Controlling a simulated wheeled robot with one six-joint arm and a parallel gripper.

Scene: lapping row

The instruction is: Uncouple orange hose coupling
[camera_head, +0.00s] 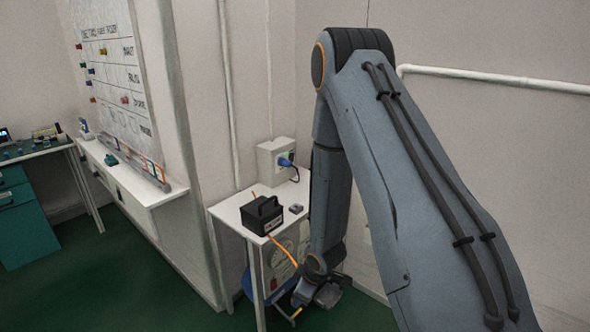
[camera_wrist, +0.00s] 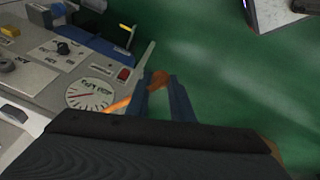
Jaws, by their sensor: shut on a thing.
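The orange hose coupling (camera_wrist: 159,77) shows in the wrist view between the fingertips of my gripper (camera_wrist: 163,84). The two blue-grey fingers are shut on it, and they hide part of it. An orange hose (camera_wrist: 118,105) shows to the left of the fingers, in front of a grey panel. In the head view, an orange hose (camera_head: 287,254) runs down from the small white table towards my wrist. My gripper is low beside that table there, and the coupling cannot be made out.
The grey panel carries a round dial (camera_wrist: 91,94), a red switch (camera_wrist: 124,73) and a black knob (camera_wrist: 63,47). Green floor is open right of the panel.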

